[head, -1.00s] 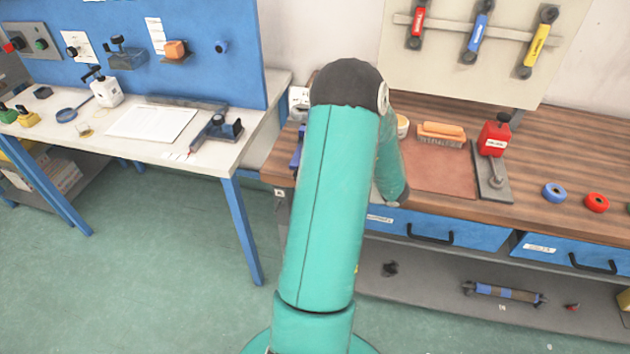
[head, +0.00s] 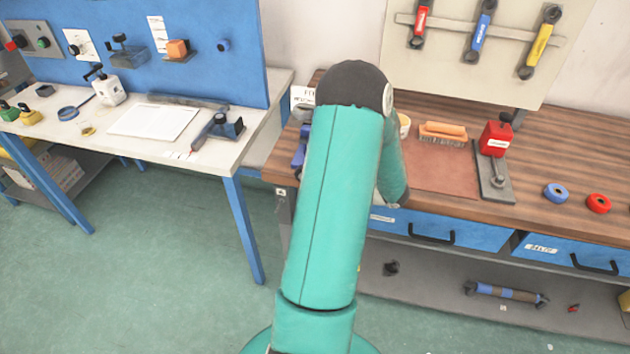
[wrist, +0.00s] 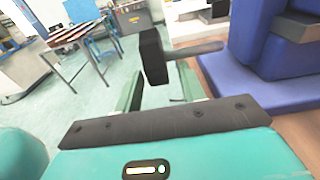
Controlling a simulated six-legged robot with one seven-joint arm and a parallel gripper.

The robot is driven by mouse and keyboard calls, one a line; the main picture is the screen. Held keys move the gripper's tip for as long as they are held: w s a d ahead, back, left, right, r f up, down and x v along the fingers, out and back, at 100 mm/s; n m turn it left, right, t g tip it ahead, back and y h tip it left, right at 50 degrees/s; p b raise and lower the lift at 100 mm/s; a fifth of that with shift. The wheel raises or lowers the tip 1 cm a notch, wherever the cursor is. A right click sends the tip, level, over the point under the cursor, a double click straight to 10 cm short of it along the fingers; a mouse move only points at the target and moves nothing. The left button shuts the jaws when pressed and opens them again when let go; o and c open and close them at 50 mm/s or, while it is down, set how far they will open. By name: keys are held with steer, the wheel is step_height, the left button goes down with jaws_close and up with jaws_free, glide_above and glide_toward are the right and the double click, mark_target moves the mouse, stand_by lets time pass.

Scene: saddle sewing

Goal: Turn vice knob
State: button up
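The blue vice (wrist: 262,55) fills the right side of the wrist view. A grey screw rod (wrist: 198,50) runs left from it to a black knob (wrist: 153,56). My gripper (wrist: 160,75) is open, with one green finger on each side of the knob in that view. I cannot tell whether the fingers touch it. In the head view only a blue edge of the vice (head: 299,150) shows, left of my arm. My arm hides the gripper and the knob there.
The wooden workbench (head: 560,160) holds a brush (head: 442,132), a red-topped tool (head: 495,140) and tape rolls (head: 598,203). A white table (head: 60,135) stands at left with small tools. Open green floor (head: 130,240) lies in front.

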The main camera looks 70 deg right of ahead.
steer(key=s+d+r, duration=0.1)
steer(key=s+d, duration=0.1)
steer(key=s, duration=1.1)
steer(key=shift+s, duration=0.3)
steer(key=shift+o, duration=0.4)
steer(key=shift+d, duration=0.1)
